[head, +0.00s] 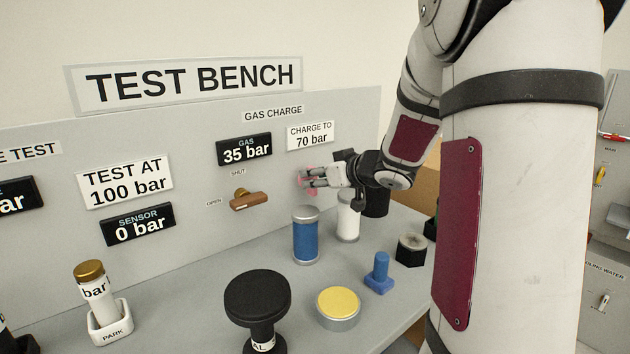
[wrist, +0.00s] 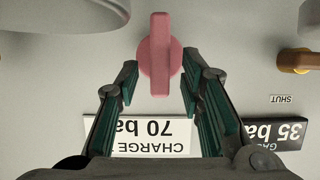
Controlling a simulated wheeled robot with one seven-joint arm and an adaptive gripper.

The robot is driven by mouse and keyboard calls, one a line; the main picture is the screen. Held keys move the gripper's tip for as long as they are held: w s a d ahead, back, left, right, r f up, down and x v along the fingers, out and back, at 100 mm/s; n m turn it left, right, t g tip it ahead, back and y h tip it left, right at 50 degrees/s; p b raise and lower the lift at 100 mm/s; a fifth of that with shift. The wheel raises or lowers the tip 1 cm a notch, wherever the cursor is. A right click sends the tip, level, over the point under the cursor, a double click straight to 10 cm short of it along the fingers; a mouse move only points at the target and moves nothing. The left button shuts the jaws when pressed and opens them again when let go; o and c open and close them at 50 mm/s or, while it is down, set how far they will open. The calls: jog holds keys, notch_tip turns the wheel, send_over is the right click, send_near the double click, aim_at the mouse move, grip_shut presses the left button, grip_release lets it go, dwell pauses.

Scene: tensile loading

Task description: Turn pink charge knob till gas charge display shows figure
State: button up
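The pink charge knob (wrist: 160,58) is on the bench panel, its grip bar standing along the picture's vertical in the wrist view. In the head view only bits of the pink knob (head: 312,191) show behind my gripper (head: 308,178). In the wrist view my gripper (wrist: 160,88) is open, with one finger on each side of the knob's lower half and visible gaps. Contact is not visible. The gas display (head: 245,149) reads 35 bar. The sign beside it (head: 311,136) says charge to 70 bar.
A brown-handled valve (head: 249,201) sits left of the knob, between open and shut labels. Below my gripper stand a white cylinder (head: 347,218) and a blue cylinder (head: 306,238). A black knob-topped piece (head: 257,298) and a yellow-topped disc (head: 338,306) stand nearer on the bench.

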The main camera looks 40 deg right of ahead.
jog(key=shift+w+f, duration=0.1)
jog(key=shift+w, duration=0.15)
grip_shut()
